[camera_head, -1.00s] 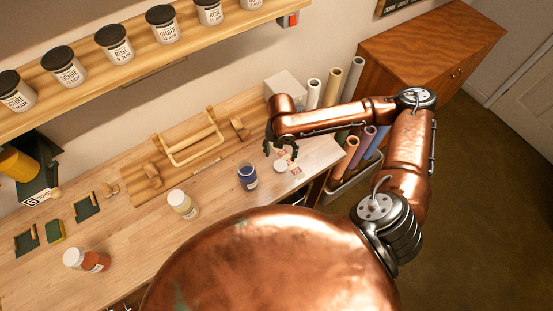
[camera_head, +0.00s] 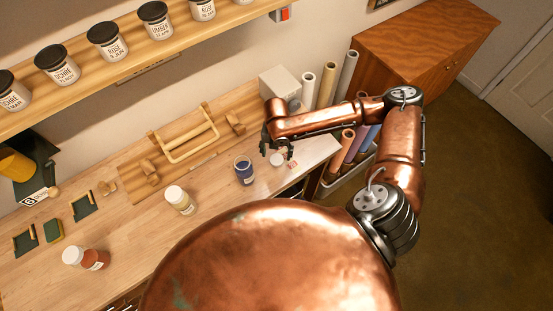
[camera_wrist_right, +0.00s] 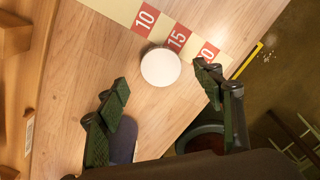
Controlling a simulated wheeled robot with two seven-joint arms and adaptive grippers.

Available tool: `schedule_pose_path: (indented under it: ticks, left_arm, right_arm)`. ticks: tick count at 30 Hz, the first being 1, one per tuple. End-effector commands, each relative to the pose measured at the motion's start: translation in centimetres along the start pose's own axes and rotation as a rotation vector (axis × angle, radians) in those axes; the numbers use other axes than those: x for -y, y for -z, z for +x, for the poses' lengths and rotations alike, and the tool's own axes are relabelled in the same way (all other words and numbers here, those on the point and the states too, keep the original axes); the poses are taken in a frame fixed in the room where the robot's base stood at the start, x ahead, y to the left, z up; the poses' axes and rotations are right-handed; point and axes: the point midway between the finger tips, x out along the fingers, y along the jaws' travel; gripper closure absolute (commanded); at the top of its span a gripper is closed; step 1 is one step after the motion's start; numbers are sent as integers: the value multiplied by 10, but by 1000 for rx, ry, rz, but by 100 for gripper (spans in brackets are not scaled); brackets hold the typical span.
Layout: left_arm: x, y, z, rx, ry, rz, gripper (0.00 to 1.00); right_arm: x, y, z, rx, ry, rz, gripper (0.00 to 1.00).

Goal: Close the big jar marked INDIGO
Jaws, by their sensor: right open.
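The open jar with dark blue contents (camera_head: 244,171) stands upright on the bench without a lid; its label is too small to read. A round white lid (camera_head: 277,160) lies on the bench to its right. My right gripper (camera_head: 277,149) is open and empty, just above and behind the lid. A bluish shape (camera_wrist_right: 122,142) beside the left finger is partly hidden. My left gripper is not in view.
A numbered red and cream strip (camera_wrist_right: 160,27) lies beside the lid near the bench edge. A pale jar with a white lid (camera_head: 180,200) and a red-brown jar (camera_head: 95,259) stand to the left. A wooden rack (camera_head: 185,140) and a white block (camera_head: 280,87) are behind.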

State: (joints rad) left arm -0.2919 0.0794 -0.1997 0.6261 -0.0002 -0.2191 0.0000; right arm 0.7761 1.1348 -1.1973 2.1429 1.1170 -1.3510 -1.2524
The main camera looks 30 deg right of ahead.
Motion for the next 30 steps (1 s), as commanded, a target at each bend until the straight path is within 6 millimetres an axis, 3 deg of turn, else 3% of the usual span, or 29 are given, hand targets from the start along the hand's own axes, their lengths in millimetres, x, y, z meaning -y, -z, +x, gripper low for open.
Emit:
schedule_pose_path:
  ticks: [7,19,30]
  left_arm:
    - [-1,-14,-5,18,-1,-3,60]
    - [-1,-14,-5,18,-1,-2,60]
    - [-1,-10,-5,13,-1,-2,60]
  right_arm:
    - [2,0,33,-1,1,0,39]
    - [2,0,36,0,0,0,39]
    - [2,0,36,0,0,0,64]
